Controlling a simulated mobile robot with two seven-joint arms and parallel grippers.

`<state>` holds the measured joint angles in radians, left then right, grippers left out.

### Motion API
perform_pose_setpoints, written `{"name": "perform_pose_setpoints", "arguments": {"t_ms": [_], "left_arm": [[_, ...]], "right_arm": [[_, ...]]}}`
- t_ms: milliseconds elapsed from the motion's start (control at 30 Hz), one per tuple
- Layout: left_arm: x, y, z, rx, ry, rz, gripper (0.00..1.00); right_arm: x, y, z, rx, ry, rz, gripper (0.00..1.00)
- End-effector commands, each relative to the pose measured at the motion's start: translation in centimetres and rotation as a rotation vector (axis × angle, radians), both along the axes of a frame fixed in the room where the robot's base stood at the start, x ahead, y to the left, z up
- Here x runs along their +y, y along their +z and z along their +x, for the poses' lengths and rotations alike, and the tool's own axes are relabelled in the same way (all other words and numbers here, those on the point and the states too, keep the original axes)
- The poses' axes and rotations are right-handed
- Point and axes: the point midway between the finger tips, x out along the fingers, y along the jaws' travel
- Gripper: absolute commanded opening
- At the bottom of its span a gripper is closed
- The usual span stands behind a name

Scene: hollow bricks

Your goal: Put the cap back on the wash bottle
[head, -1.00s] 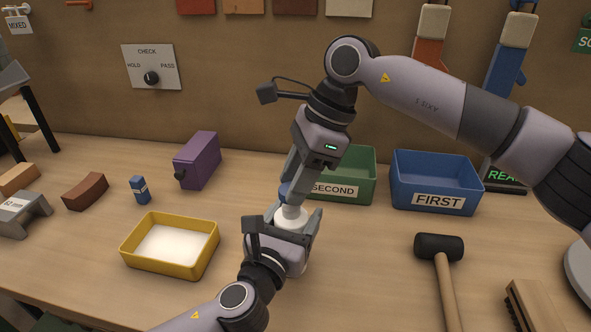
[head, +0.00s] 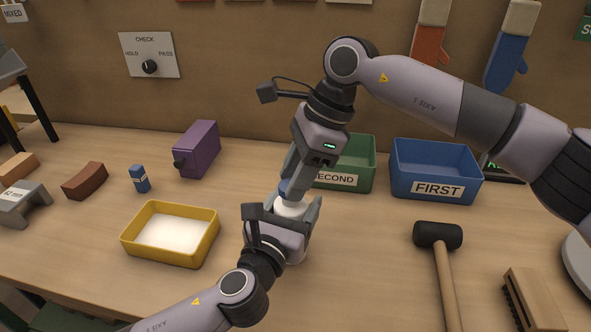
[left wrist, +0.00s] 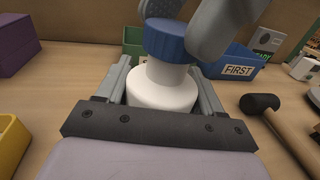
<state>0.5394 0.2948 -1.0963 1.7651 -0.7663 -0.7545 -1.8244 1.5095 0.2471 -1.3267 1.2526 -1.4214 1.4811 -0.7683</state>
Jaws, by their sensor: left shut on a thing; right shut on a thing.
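The white wash bottle (left wrist: 163,90) stands upright on the bench, and its shoulder shows in the head view (head: 291,208). My left gripper (head: 283,217) is shut on the bottle's body, its fingers on both sides. The blue cap (left wrist: 168,39) sits at the top of the bottle's neck in the left wrist view. My right gripper (head: 292,186) comes down from above and is shut on the cap. Its fingers hide part of the cap in both views. I cannot tell whether the cap is threaded on or only resting there.
A yellow tray (head: 128,245) with white contents lies left of the bottle. A green SECOND bin (head: 360,165) and a blue FIRST bin (head: 425,175) stand behind. A mallet (head: 438,237) lies to the right. A purple box (head: 197,148) stands at the back left.

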Motion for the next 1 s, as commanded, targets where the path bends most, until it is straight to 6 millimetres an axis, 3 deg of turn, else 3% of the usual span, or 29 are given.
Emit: {"name": "perform_pose_setpoints", "arguments": {"t_ms": [967,1000], "left_arm": [[0.0,-0.1,0.0,0.002,0.000,0.001,0.12],[0.0,-0.1,0.0,0.002,0.000,0.001,0.00]], "right_arm": [[0.0,-1.2,0.0,0.001,0.000,0.000,0.12],[0.0,-1.2,0.0,0.000,-0.001,0.000,0.12]]}}
